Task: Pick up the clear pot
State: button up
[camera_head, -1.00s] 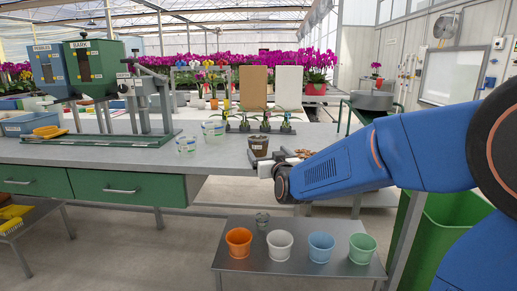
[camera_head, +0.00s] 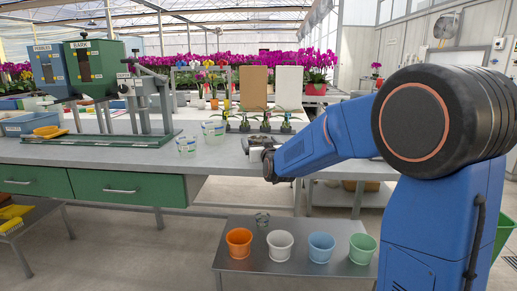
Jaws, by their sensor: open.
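Clear pots stand on the grey bench (camera_head: 120,155): one clear pot (camera_head: 186,146) near the front, and another clear pot (camera_head: 213,133) just behind it to the right. A smaller clear glass-like vessel (camera_head: 262,218) stands on the low table. My gripper (camera_head: 258,148) is over the bench's right part, to the right of the two clear pots and apart from them. It is open; its fingers are small and partly merged with the arm end, and I see nothing held. The spot where a dark filled pot stood is covered by my gripper.
Orange (camera_head: 239,243), white (camera_head: 280,246), blue (camera_head: 321,248) and green (camera_head: 362,249) pots line the low table (camera_head: 260,282). Small orchids (camera_head: 265,122) stand behind my gripper. A green hopper stand (camera_head: 95,137) occupies the bench's left. Bench between stand and gripper is mostly clear.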

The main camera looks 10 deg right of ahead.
jog(key=shift+w, duration=0.65)
jog(key=shift+c, duration=0.7)
jog(key=c, duration=1)
